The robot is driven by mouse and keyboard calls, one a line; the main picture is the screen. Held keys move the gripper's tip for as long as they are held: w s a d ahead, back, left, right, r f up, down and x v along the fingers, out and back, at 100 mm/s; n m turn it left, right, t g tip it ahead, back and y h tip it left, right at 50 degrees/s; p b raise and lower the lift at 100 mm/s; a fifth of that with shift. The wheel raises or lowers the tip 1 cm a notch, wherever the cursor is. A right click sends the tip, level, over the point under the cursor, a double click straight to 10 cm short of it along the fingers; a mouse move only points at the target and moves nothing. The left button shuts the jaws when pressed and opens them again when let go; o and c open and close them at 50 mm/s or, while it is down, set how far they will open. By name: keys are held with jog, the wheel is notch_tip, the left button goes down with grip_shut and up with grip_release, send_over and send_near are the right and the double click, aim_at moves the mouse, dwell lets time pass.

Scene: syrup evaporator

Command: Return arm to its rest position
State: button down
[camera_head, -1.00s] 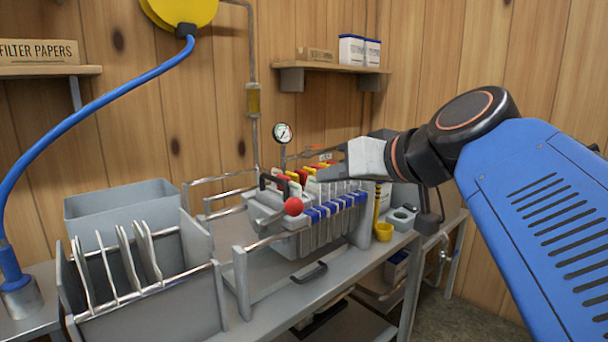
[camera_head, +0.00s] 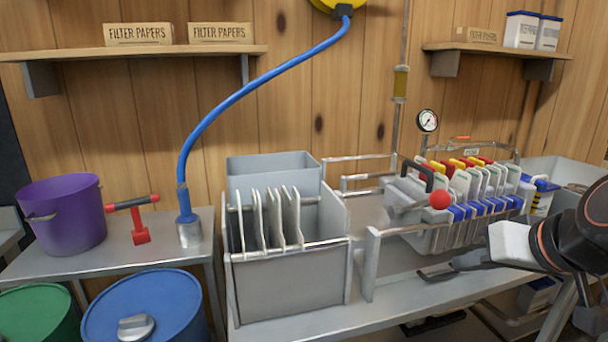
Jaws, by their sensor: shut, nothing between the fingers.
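My gripper (camera_head: 462,262) is at the right in the head view, in front of the filter press (camera_head: 440,238). Its dark fingers point left, level with the front edge of the bench, and it is shut and empty. The white part of my wrist (camera_head: 510,247) and dark joints lead off to the right edge. The press holds a row of pale plates with blue, red and yellow tabs, and has a red ball knob (camera_head: 440,200).
A grey rack (camera_head: 290,288) with several pale plates and a grey bin (camera_head: 272,164) stand left of the press. Further left are a purple bucket (camera_head: 62,213), a blue hose (camera_head: 240,95), a blue drum (camera_head: 143,308) and a green drum (camera_head: 35,312). Shelves hang on the wall.

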jog(key=s+f+g+h, duration=0.1)
jog(key=s+f+g, duration=0.1)
jog(key=f, duration=0.6)
jog(key=s+f+n+g+h, duration=0.1)
jog(key=s+f+g, duration=0.1)
jog(key=f, duration=0.6)
jog(key=shift+s+d+f, duration=0.15)
jog(key=shift+s+d, duration=0.15)
jog(key=shift+s, duration=0.1)
